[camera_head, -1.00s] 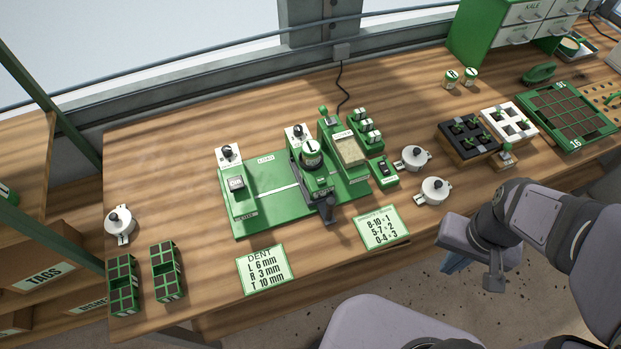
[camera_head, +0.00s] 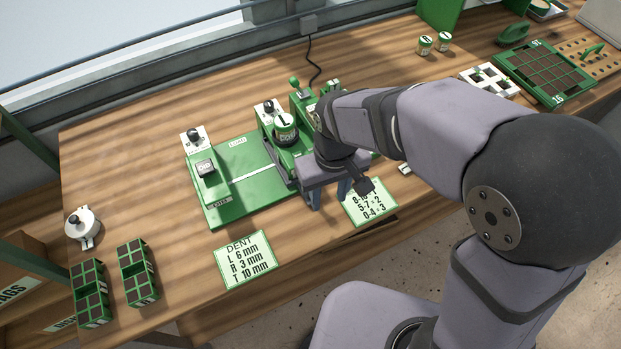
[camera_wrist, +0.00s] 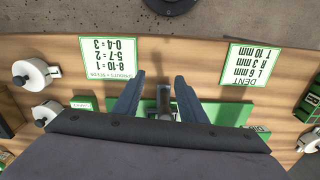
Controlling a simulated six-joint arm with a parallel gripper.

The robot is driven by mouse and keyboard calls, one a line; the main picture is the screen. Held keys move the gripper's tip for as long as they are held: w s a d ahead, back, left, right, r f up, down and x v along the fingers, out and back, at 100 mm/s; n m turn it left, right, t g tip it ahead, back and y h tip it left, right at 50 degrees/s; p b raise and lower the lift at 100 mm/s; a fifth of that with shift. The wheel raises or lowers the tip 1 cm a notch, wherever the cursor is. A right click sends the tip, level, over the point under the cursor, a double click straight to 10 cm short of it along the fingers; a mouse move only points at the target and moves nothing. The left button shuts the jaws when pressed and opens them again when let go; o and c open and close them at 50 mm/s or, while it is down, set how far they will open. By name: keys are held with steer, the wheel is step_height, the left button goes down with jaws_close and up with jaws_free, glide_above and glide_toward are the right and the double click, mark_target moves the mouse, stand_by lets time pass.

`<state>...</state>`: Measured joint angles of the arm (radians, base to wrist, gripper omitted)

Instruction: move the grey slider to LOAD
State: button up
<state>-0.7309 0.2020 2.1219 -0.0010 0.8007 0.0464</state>
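The green seeder base (camera_head: 243,180) lies on the bench, with a small label (camera_head: 237,141) at its back edge that seems to read LOAD. A dark grey handle, apparently the grey slider's (camera_wrist: 163,96), shows between my fingers in the wrist view. In the head view my arm hides most of the slider; a dark strip shows beside the white-topped green canister (camera_head: 285,127). My gripper (camera_head: 329,191) points down over the base's front right part. In the wrist view my gripper (camera_wrist: 157,98) is open, its fingers on either side of the handle with gaps visible.
The DENT card (camera_head: 246,259) and a number card (camera_head: 368,204) lie along the front edge. Knob units (camera_head: 195,140) stand at the base's back. White lidded pots (camera_wrist: 36,73) sit to one side.

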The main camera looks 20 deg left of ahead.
steer(key=w+a+r+m, duration=0.1)
steer(key=r+m, duration=0.1)
steer(key=r, duration=0.1)
steer(key=w+a+r+m, duration=0.1)
steer(key=a+r+m, duration=0.1)
steer(key=w+a+r+m, duration=0.1)
steer(key=a+r+m, duration=0.1)
steer(key=r, duration=0.1)
steer(key=shift+w+a+r+m, duration=0.15)
steer(key=shift+w+r+m, duration=0.15)
steer(key=shift+w+r, duration=0.05)
steer(key=shift+s+m, duration=0.15)
steer(key=shift+m, duration=0.45)
steer(key=shift+f+p, duration=0.8)
steer(key=shift+f, duration=2.9)
jaws_close()
